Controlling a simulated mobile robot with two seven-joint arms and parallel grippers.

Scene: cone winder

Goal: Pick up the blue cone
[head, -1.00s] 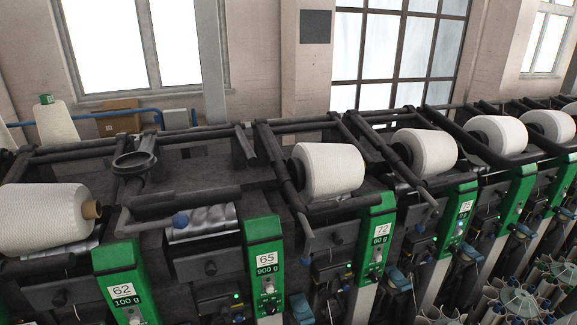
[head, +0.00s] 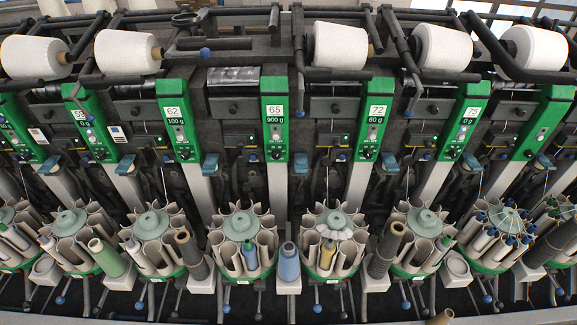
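The blue cone (head: 289,264) stands upright low in the middle of the head view. It sits in a small white holder (head: 288,285) between two round magazines, below and between the green panels numbered 65 and 72. Its upper part and side show; its lower end is hidden in the holder. Neither of my grippers shows in the head view, and nothing touches the cone.
A round magazine (head: 243,225) stands close on the cone's left and another (head: 333,228) close on its right, both holding tubes. Dark cones (head: 190,250) stand in nearby holders, and a green one (head: 105,257) farther left. White yarn packages (head: 340,46) line the machine's top.

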